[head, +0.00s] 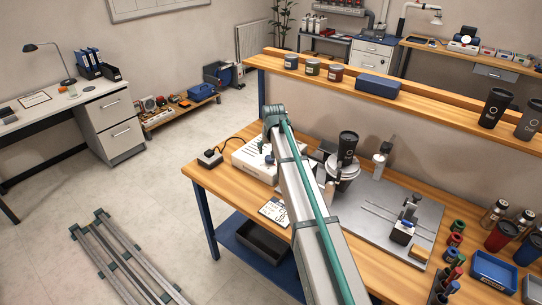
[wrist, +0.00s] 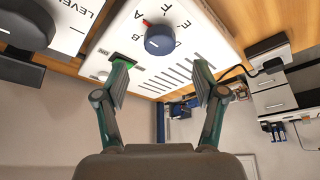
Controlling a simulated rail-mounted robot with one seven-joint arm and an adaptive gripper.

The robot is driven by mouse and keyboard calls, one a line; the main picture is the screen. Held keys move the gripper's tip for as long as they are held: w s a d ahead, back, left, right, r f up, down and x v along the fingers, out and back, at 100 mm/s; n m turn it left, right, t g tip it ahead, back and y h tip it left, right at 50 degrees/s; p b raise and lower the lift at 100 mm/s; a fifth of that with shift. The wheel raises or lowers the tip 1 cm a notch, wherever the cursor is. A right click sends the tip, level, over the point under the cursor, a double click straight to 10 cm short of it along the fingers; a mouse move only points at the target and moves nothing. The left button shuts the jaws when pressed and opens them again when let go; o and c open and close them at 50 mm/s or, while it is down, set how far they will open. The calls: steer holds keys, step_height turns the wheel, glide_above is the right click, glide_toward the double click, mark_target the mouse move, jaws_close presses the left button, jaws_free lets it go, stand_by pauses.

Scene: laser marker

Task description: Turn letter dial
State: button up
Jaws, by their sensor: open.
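The letter dial (wrist: 159,41) is a round blue knob on the sloped white panel (wrist: 190,18) of a control box. Printed letters, including A, E and F, ring it, and a small red mark shows at its edge on the A side. My gripper (wrist: 162,72) is open and empty. Its two fingers are spread wide, one on each side in the picture, with the dial beyond the gap between them; I see no contact. In the head view the white control box (head: 246,160) stands at the workbench's left end; my arm hides much of it, and I cannot make out the dial.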

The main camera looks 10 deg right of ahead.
mark_target(270, 160)
steer(key=p+x, duration=0.1)
steer(key=x, duration=0.5)
steer(key=shift+w+f+p, duration=0.15)
steer(key=shift+f+p, duration=0.1)
steer(key=shift+p, duration=0.05)
steer(key=c, duration=1.1)
steer(key=shift+c, duration=0.2)
steer(key=shift+d+n+b, duration=0.1)
steer(key=shift+n+b, duration=0.25)
steer(key=shift+n, duration=0.05)
steer(key=n+y+b, duration=0.1)
steer(key=n, duration=0.1)
steer(key=shift+f+n+b, duration=0.1)
steer(key=shift+n+b, duration=0.2)
steer(key=shift+b, duration=0.1)
steer(key=n+y+b, duration=0.1)
steer(key=n, duration=0.1)
steer(key=shift+w+d+n, duration=0.1)
steer(key=shift+n, duration=0.3)
steer(key=n+g+y+b, duration=0.1)
steer(key=n, duration=0.1)
steer(key=n+y+b, duration=0.1)
steer(key=n+b, duration=0.1)
steer(key=n, duration=0.1)
steer(key=shift+n+g, duration=0.3)
steer(key=shift+g, duration=0.1)
